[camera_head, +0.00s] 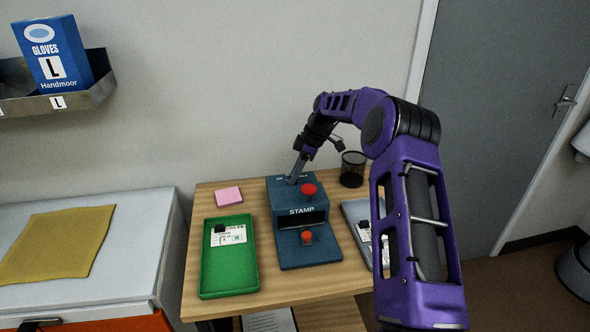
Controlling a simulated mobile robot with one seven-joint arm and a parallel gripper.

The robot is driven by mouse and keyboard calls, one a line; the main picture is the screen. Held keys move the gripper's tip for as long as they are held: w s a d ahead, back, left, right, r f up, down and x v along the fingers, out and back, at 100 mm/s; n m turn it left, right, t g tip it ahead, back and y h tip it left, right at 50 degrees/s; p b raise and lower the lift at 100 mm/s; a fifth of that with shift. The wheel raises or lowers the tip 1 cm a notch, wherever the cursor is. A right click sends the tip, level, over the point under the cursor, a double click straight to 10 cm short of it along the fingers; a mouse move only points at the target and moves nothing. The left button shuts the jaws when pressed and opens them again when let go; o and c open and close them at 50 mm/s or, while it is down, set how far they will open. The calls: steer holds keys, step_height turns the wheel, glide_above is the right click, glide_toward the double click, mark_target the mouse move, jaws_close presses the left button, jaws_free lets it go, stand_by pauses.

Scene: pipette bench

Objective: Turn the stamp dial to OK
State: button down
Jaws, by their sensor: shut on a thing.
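The stamp machine (301,227) is a dark blue block labelled STAMP on the wooden table. My gripper (292,180) reaches down onto the rear top of the machine, left of the upper red knob. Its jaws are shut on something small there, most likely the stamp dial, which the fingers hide. The dial's markings and its setting cannot be read in this view.
A green tray (230,283) with a card stands left of the machine. A grey tray (352,210) with a card is at the right, partly behind my arm. A pink pad (229,196) and a black mesh cup (352,170) stand at the back.

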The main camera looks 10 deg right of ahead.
steer(key=n+g+p, duration=0.2)
steer(key=n+p, duration=0.1)
steer(key=n, duration=0.2)
steer(key=shift+w, duration=0.15)
stand_by(0.4)
steer(key=c, duration=0.6)
jaws_free()
steer(key=shift+f, duration=0.1)
